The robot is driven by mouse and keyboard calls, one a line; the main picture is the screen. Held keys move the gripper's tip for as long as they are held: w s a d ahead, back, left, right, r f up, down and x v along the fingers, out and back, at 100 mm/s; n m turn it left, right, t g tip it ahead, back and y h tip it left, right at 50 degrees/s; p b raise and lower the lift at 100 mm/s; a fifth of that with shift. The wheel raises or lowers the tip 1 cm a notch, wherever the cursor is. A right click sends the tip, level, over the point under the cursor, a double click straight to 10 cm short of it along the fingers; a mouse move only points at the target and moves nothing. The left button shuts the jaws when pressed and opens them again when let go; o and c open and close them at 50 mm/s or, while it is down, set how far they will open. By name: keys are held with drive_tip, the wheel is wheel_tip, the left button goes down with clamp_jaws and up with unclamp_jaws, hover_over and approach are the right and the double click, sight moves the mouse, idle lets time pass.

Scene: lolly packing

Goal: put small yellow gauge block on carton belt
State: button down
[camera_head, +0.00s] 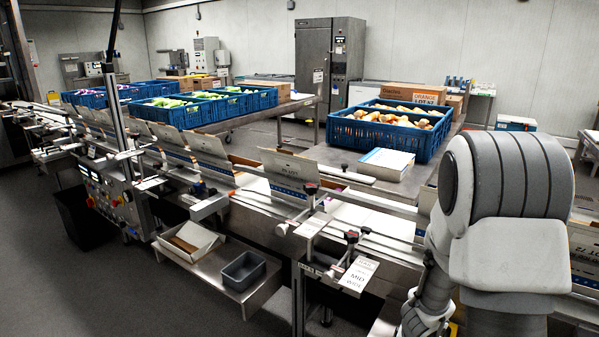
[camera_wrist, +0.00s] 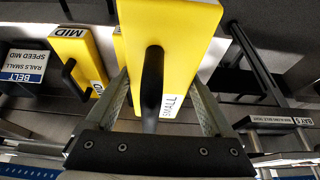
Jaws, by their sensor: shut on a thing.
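The small yellow gauge block (camera_wrist: 185,30), marked SMALL, is in the wrist view at the top centre, with a black handle on its near face. My gripper (camera_wrist: 153,88) is shut on it, a finger on each side of the handle. A second yellow block (camera_wrist: 88,45), marked MID, lies to its left, with its own black handle. In the head view my arm covers the lower right and the held block cannot be made out clearly. The carton belt (camera_head: 352,216) runs across the head view between rails, with open cartons (camera_head: 288,172) standing along it.
A sign about small rails and belt speed (camera_wrist: 25,65) stands left in the wrist view; a bay label (camera_wrist: 290,120) is at right. Blue vegetable crates (camera_head: 385,142) stand behind the belt. A grey bin (camera_head: 243,270) sits on a low shelf in front. Clamp knobs rise along the rails.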

drive_tip(key=shift+s, duration=0.15)
drive_tip(key=a+r+n+y, duration=0.1)
drive_tip(key=a+r+n, duration=0.15)
drive_tip(key=a, duration=0.35)
drive_tip(key=a+r+n+y, duration=0.1)
drive_tip(key=a+n, duration=0.3)
drive_tip(key=a, duration=0.1)
wheel_tip(320, 180, up, 10)
drive_tip(key=a+p, duration=0.1)
drive_tip(key=p, duration=0.8)
drive_tip(key=shift+w+t+y+p, duration=0.3)
drive_tip(key=shift+w+t+p, duration=0.05)
drive_tip(key=shift+t, duration=0.05)
drive_tip(key=shift+w+d, duration=0.1)
drive_tip(key=shift+w, duration=0.05)
idle(0.4)
